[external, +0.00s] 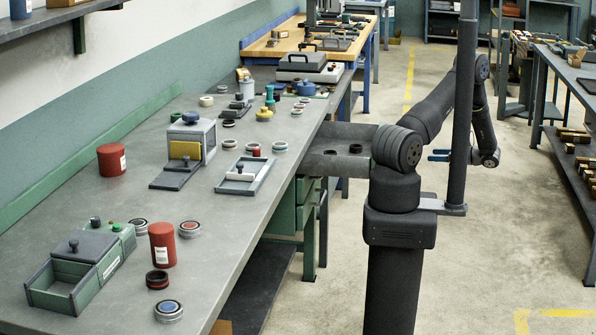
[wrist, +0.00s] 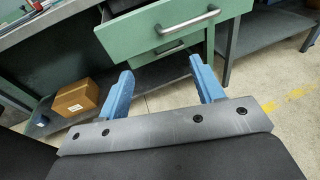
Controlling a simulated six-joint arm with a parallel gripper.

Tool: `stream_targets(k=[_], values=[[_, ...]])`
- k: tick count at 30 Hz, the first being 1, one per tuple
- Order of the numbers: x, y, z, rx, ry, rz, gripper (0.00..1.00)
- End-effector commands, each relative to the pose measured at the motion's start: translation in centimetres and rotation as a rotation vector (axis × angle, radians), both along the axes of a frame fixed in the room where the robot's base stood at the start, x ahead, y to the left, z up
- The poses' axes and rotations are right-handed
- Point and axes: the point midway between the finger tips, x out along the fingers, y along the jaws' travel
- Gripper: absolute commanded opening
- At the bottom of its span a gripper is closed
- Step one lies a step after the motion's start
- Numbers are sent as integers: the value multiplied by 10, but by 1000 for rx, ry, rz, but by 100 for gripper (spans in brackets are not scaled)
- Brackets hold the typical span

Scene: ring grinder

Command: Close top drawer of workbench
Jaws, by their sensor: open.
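The top drawer (external: 341,134) of the workbench is pulled out past the bench's right edge in the external view. Small dark rings lie in it. In the wrist view its green front (wrist: 150,34) with a metal bar handle (wrist: 188,20) fills the upper middle. A lower drawer (wrist: 160,57) with its own handle shows beneath it. My gripper (wrist: 161,68) has blue fingers spread wide with nothing between them, below the top drawer's handle in the picture. In the external view my gripper (external: 439,155) is on the aisle side of the drawer, partly hidden by my arm.
The workbench top (external: 225,225) holds several rings, red cans and small boxes. A cardboard box (wrist: 76,101) sits low beneath the bench in the wrist view. The aisle floor (external: 400,120) is clear. Another bench (external: 570,80) stands at the right.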

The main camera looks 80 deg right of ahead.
Motion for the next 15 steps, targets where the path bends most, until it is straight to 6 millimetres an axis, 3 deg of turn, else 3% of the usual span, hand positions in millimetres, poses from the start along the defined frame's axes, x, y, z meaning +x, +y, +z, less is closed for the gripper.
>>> stream_targets(k=[1, 9, 15], values=[[12, 4, -11, 0, -27, 53, 51], [46, 25, -39, -20, -142, 252, 0], [66, 26, -39, -21, -150, 266, 0]])
